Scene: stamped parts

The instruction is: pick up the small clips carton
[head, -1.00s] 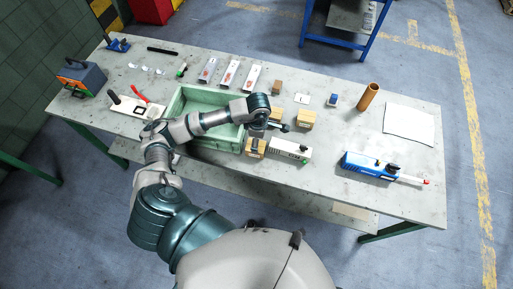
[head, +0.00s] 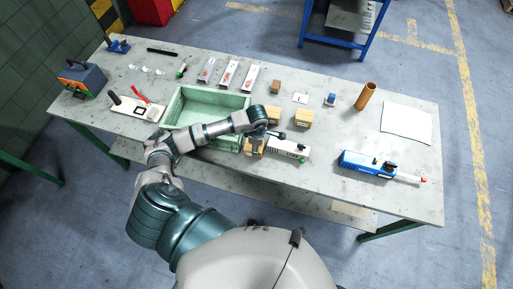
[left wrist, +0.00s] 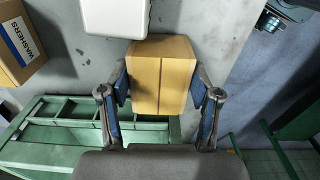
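The small clips carton (head: 253,148) is a brown cardboard box at the front edge of the bench, just right of the green tray; my arm partly covers it in the head view. In the left wrist view the carton (left wrist: 161,78) shows its taped top. My left gripper (left wrist: 160,88) is open, with one blue-padded finger on each side of the carton. The gaps look very small; I cannot see clear contact. In the head view this gripper (head: 266,136) is over the carton, its fingertips hidden. My right gripper is not in view.
A white case (head: 287,150) stands close to the carton's right. Two brown cartons (head: 272,115) (head: 304,118) stand behind, one marked WASHERS (left wrist: 20,45) in the wrist view. The green tray (head: 180,102) is at left. A blue tool (head: 368,164) lies right, with clear bench between.

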